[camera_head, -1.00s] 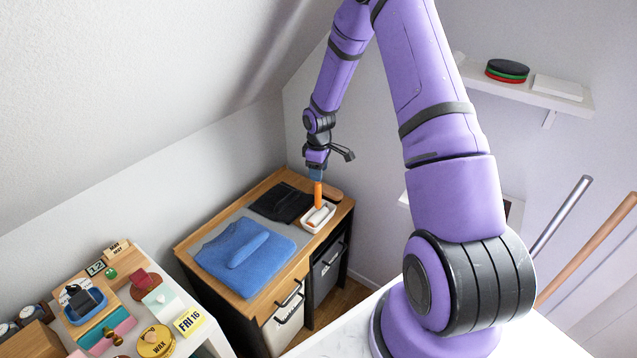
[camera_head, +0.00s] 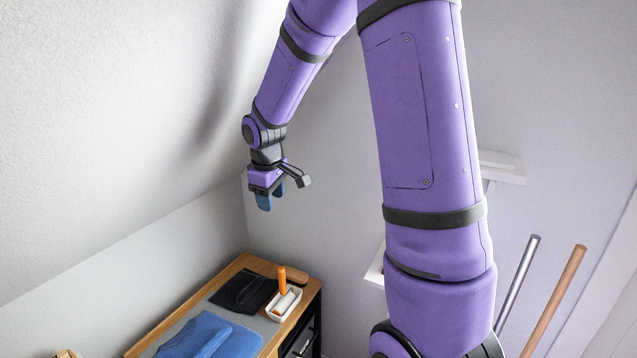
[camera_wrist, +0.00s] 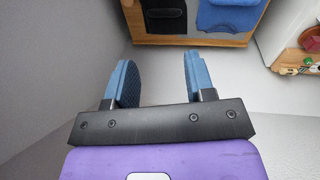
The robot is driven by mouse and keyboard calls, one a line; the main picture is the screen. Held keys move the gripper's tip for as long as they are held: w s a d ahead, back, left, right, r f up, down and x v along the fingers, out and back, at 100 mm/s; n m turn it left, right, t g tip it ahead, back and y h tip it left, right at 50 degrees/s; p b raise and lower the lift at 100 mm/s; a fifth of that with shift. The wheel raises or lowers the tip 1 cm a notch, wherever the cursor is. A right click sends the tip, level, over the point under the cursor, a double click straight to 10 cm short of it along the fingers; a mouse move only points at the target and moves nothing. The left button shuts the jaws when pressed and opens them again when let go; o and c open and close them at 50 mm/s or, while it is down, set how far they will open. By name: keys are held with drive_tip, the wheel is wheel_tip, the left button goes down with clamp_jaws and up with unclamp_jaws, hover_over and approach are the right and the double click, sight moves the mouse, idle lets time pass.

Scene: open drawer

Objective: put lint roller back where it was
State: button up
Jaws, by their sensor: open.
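The lint roller (camera_head: 282,280) has an orange handle pointing up and a white roll. It rests in a small white tray (camera_head: 291,312) on the right side of the wooden cabinet top. My gripper (camera_head: 264,200) is raised well above the cabinet, up and left of the tray, apart from the roller. In the wrist view my gripper (camera_wrist: 160,82) shows two blue fingers spread apart with nothing between them. The roller does not show in the wrist view.
A dark folded cloth (camera_head: 244,290) and a blue garment (camera_head: 208,338) lie on the cabinet top (camera_head: 150,345). A brown object (camera_head: 291,271) lies behind the tray. Sloped and upright walls stand close around. Two poles (camera_head: 540,310) lean at right. The air around my gripper is clear.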

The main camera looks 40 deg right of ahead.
drive_tip(key=s+a+r+m+t, duration=0.1)
drive_tip(key=s+a+r, duration=0.2)
drive_tip(key=s, duration=0.6)
drive_tip(key=s+a+r+m+t, duration=0.1)
drive_tip(key=s+a+r+m, duration=0.1)
drive_tip(key=s+r, duration=0.5)
drive_tip(key=s+a+r+m+t+y, duration=0.1)
drive_tip(key=s+a+r, duration=0.3)
drive_tip(key=s, duration=0.8)
wheel_tip(320, 180, up, 2)
drive_tip(key=shift+a+r+m+t, duration=0.1)
drive_tip(key=shift+a+m+t, duration=0.25)
drive_tip(key=shift+m, duration=0.15)
